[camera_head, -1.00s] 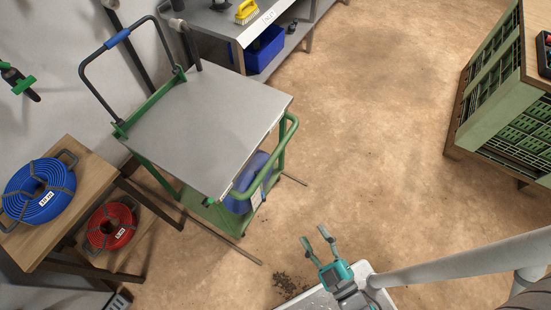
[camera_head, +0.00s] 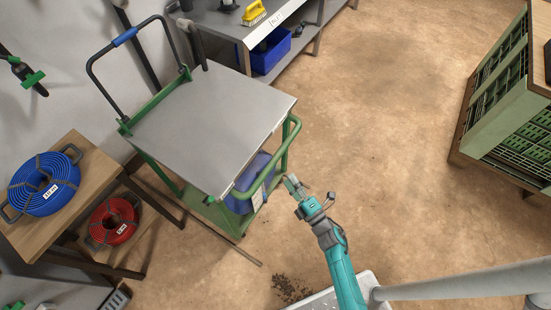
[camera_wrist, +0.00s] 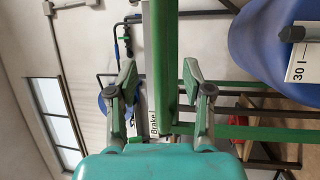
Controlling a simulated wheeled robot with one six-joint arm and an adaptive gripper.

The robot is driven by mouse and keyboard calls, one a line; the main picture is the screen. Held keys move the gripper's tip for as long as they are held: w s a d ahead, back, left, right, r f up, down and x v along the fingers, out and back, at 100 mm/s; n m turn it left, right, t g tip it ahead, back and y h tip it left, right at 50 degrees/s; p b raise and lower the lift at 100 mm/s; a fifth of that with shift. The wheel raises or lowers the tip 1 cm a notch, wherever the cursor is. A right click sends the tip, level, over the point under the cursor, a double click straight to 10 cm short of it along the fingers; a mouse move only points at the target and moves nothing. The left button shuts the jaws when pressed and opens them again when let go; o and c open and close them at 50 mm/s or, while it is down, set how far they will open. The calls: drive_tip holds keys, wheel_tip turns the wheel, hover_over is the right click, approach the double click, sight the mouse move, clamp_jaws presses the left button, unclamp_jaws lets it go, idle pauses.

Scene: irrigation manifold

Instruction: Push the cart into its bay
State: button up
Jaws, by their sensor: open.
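The cart (camera_head: 210,118) has a grey top, a green frame and a black push handle with a blue grip (camera_head: 124,37) at its far left end. A blue container (camera_head: 247,190) with a white label sits on its lower shelf. A green tube rail (camera_head: 279,160) crosses the end nearest me. My gripper (camera_head: 309,188) is open and empty, just right of this end. In the wrist view, a green upright (camera_wrist: 164,60) of the cart shows between the open fingers (camera_wrist: 160,78); contact cannot be told. The container's label (camera_wrist: 305,55) reads 30 l.
Left of the cart, a wooden table (camera_head: 85,150) holds a blue hose coil (camera_head: 45,184), with a red coil (camera_head: 113,222) below. A workbench (camera_head: 270,20) stands behind. A dark floor strip (camera_head: 235,248) runs beside the cart. Green crates (camera_head: 510,110) stand right; the middle floor is clear.

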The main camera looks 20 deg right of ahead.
sight(274, 159)
drive_tip(key=x, duration=1)
drive_tip(key=shift+w+r, duration=0.1)
clamp_jaws()
